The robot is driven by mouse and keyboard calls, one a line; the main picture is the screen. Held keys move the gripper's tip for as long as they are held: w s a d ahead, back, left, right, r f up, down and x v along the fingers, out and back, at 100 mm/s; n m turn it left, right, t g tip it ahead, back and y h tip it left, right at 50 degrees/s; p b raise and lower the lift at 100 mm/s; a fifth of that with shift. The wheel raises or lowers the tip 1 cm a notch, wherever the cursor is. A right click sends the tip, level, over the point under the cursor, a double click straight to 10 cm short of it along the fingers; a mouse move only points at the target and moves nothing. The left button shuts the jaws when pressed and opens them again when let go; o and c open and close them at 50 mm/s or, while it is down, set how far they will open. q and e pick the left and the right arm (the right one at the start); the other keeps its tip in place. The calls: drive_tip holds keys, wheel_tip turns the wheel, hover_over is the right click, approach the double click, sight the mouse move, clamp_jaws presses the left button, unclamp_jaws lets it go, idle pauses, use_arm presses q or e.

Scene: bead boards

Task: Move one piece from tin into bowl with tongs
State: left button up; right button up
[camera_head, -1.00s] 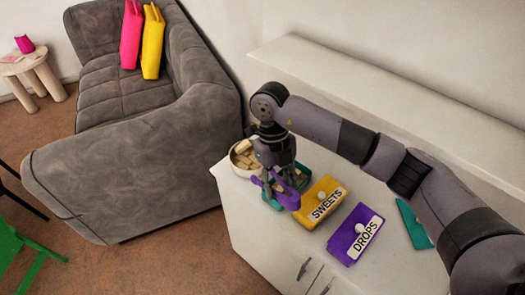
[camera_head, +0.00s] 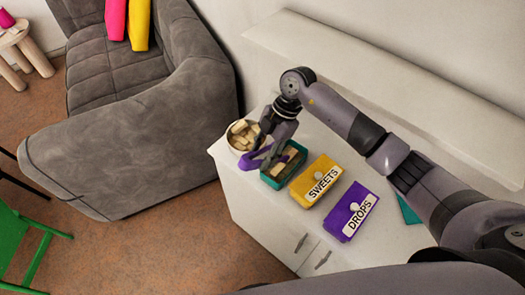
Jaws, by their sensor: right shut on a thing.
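My right gripper (camera_head: 272,144) is shut on the purple tongs (camera_head: 256,161), held at the left end of the open teal tin (camera_head: 272,183). Pale pieces (camera_head: 285,161) show inside the tin. The gripper partly hides the bowl's right side and the tin's left part. I cannot tell whether a piece is between the tongs' tips. My left gripper is not in view.
A yellow box labelled SWEETS (camera_head: 316,181) and a purple box labelled DROPS (camera_head: 350,211) stand closed right of the tin. A teal flat thing (camera_head: 407,210) lies partly behind my right arm. The white cabinet top (camera_head: 296,219) has free room along its front edge.

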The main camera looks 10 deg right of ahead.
drive_tip(key=shift+f, duration=0.1)
wheel_tip(320, 180, down, 10)
drive_tip(key=b, duration=0.6)
drive_tip(key=shift+b, duration=0.3)
drive_tip(key=shift+o, duration=0.3)
clamp_jaws()
wheel_tip(320, 180, up, 12)
drive_tip(key=p, duration=0.6)
drive_tip(key=shift+p, duration=0.3)
